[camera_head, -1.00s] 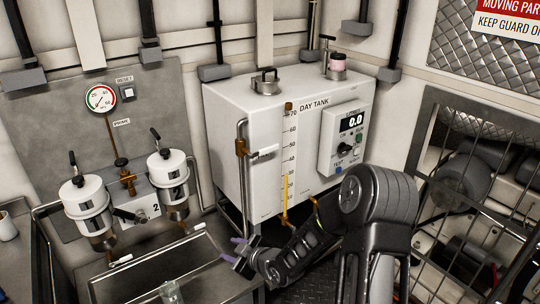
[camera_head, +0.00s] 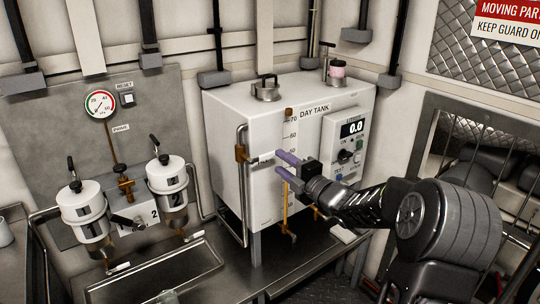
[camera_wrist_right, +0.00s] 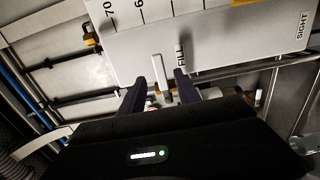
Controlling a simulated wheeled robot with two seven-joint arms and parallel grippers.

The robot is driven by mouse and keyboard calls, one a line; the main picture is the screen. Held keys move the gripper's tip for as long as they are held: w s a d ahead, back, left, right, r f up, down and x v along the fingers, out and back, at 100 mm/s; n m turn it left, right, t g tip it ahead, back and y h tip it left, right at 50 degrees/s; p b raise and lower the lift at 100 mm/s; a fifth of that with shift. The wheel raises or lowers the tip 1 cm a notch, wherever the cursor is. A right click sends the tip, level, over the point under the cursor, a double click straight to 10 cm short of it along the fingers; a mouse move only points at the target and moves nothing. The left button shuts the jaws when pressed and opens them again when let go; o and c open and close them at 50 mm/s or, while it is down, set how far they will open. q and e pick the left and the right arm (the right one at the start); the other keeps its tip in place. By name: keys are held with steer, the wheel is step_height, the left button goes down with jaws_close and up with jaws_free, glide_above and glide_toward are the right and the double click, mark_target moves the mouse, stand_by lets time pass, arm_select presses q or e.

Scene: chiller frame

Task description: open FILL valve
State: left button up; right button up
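The FILL valve has a brass body (camera_head: 240,153) on the pipe at the left edge of the white day tank (camera_head: 225,115). Its white lever (camera_head: 261,161) points right, roughly level, across the tank front. In the right wrist view the white lever (camera_wrist_right: 157,70) stands beside the FILL label (camera_wrist_right: 181,56), ahead of and between the finger tips. My right gripper (camera_head: 281,162) is open, with purple fingers one above the other, just right of the lever's end. I cannot tell whether it touches the lever. My left gripper is not in view.
A control box (camera_head: 344,140) with a display sits on the tank's right, near my right arm. A yellow sight tube (camera_head: 285,212) runs below my gripper. Two filter canisters (camera_head: 83,212) and a metal tray (camera_head: 190,262) are at left. A mesh guard (camera_head: 440,125) stands at right.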

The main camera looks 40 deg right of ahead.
mark_target(271, 156)
steer(key=w+p, duration=0.1)
steer(key=w, duration=0.5)
steer(key=shift+w, duration=0.15)
jaws_close()
stand_by(1.3)
